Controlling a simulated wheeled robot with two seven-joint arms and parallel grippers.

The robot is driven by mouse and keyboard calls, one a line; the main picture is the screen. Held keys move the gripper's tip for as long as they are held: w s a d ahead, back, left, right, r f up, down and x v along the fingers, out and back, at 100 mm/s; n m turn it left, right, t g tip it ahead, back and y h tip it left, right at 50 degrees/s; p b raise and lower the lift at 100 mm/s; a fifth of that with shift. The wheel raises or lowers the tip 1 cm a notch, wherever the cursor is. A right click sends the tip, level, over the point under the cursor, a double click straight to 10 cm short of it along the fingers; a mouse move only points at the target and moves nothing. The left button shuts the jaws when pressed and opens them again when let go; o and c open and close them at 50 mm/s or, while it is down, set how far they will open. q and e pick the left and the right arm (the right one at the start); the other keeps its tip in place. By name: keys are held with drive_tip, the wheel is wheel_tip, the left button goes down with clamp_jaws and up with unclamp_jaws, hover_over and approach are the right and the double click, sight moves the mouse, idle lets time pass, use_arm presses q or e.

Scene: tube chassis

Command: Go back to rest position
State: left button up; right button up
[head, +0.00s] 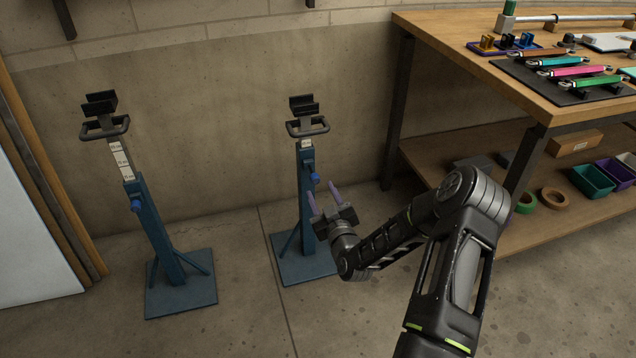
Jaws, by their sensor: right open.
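My right arm comes in from the lower right. Its gripper (324,198) is open and empty, its two pale purple fingers pointing up and spread apart. In the picture it overlaps the post of the right blue stand (306,190); I cannot tell whether they touch. That stand is upright on a square base, with a black cradle on top. A second blue stand (155,230) is upright to the left, also with an empty black cradle. My left gripper is not in view.
A wooden workbench (440,50) at the right carries a dark mat (512,70) with several coloured tools. Its lower shelf (440,165) holds bins and tape rolls. A white panel (30,240) leans at the left. The floor between the stands is clear.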

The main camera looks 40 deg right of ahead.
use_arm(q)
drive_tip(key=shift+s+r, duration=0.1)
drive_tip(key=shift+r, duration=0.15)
use_arm(e)
drive_tip(key=shift+v, duration=1.05)
drive_tip(key=shift+f, duration=0.1)
drive_tip(key=s+a+f+m+g+y, duration=0.3)
drive_tip(key=s+a+f+g, duration=0.15)
drive_tip(key=a+f, duration=0.4)
drive_tip(key=s+a+f+m+g+y, duration=0.25)
drive_tip(key=s+a+f+g, duration=0.2)
drive_tip(key=a+f, duration=0.45)
drive_tip(key=s+a+f+n+g+y, duration=0.2)
drive_tip(key=s+a+g, duration=0.1)
drive_tip(key=s+a, duration=0.65)
drive_tip(key=s+a+f+n+g+y, duration=0.15)
drive_tip(key=s+a+g, duration=0.25)
drive_tip(key=s+a, duration=0.5)
use_arm(q)
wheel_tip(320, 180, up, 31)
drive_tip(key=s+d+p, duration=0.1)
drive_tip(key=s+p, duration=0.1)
drive_tip(key=p, duration=2.9)
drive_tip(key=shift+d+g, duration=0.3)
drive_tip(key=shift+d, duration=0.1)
use_arm(e)
drive_tip(key=s+a+r+y, duration=0.1)
drive_tip(key=a+r, duration=0.2)
drive_tip(key=r, duration=2.8)
drive_tip(key=shift+r, duration=0.2)
